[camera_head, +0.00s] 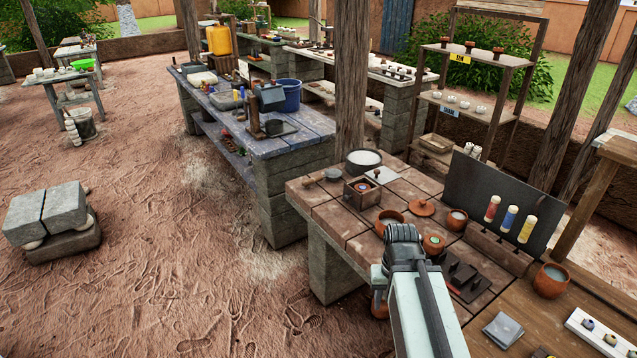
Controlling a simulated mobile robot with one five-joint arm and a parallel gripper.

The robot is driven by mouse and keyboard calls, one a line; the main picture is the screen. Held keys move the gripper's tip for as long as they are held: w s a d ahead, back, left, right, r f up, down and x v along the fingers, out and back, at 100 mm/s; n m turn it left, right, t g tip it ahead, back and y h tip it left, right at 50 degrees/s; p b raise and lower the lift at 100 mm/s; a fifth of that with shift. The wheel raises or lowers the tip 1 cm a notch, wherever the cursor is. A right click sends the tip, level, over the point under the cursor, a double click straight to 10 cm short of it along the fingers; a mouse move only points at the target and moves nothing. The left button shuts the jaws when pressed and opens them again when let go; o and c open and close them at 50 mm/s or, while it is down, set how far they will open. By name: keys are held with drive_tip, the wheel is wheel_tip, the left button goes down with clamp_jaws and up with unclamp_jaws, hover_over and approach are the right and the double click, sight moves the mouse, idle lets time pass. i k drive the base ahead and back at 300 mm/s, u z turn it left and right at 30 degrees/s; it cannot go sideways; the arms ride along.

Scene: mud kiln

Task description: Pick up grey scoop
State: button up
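A small grey scoop-like thing (333,174) lies near the far left corner of the brown tiled table (318,205). It is too small to make out its exact shape. It is beside a round pot with white contents (363,158). My pale arm reaches up from the bottom edge to a dark joint in front of the tiled table. It is well to the right of and nearer than the grey thing, and apart from it. My gripper's fingers do not show; they are hidden behind or below the arm.
The tiled table also holds a small wooden box (361,193), clay bowls (389,220), a clay lid (422,207) and a dark upright board (500,205) with coloured tubes. A wooden post (350,80) rises behind the table. Sandy floor (190,270) is open at left, with stacked blocks (50,215).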

sight(332, 174)
drive_tip(key=k, duration=0.5)
drive_tip(key=u, duration=0.55)
drive_tip(key=i, duration=1.55)
drive_tip(key=u, duration=1.05)
drive_tip(key=i, duration=1.35)
drive_tip(key=u, duration=0.05)
